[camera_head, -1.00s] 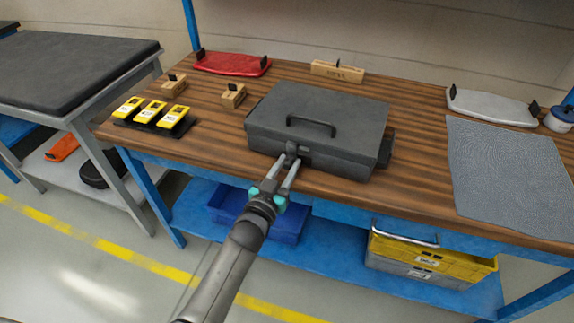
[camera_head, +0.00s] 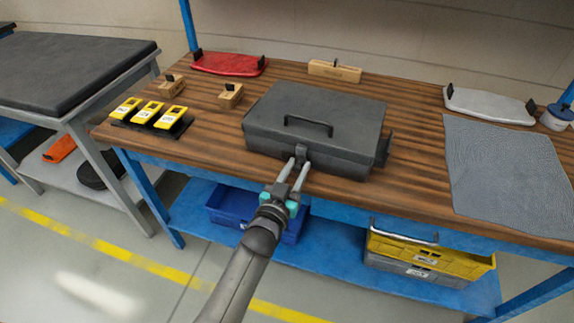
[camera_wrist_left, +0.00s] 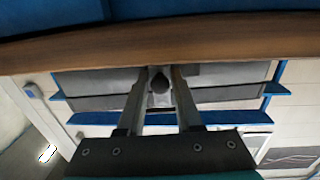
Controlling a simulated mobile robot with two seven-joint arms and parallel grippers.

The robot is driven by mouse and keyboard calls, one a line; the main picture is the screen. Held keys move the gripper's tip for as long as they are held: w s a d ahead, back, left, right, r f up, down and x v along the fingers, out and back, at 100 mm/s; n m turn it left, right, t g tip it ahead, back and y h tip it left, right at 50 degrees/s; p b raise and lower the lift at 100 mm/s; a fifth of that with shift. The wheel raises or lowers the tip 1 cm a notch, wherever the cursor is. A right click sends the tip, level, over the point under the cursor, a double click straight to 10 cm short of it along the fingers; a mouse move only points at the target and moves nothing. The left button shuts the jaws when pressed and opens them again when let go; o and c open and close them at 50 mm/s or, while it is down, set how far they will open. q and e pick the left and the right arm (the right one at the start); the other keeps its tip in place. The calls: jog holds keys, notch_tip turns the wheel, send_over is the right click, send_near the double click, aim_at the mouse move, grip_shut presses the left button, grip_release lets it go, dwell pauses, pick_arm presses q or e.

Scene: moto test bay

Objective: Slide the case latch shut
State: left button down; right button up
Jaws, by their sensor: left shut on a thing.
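The dark grey case (camera_head: 320,113) lies closed on the wooden bench, its handle on the lid. The latch (camera_head: 301,152) is a small dark piece on the case's front face. My left gripper (camera_head: 296,164) reaches up from below to the case front, its two fingers around the latch. In the left wrist view, the left gripper (camera_wrist_left: 159,76) has one finger on each side of the latch's dark knob (camera_wrist_left: 159,84), shut on it. The case front (camera_wrist_left: 215,90) shows behind the fingers there. My right gripper is not in view.
The bench top (camera_head: 410,185) is clear right of the case, up to a grey mat (camera_head: 505,170). Yellow devices (camera_head: 143,113) and wooden blocks stand left. A red tray (camera_head: 228,64) and a white tray (camera_head: 490,104) lie farther back. Bins sit on the shelf below.

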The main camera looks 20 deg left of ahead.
pick_arm(q)
jog(key=shift+d, duration=0.2)
jog(key=c, duration=0.7)
grip_release()
jog(key=shift+s, duration=0.15)
jog(key=shift+s, duration=0.25)
jog(key=s+a+p, duration=0.1)
jog(key=s+p, duration=0.2)
jog(key=s, duration=1.1)
jog(key=shift+s+a, duration=0.2)
jog(key=shift+a, duration=0.2)
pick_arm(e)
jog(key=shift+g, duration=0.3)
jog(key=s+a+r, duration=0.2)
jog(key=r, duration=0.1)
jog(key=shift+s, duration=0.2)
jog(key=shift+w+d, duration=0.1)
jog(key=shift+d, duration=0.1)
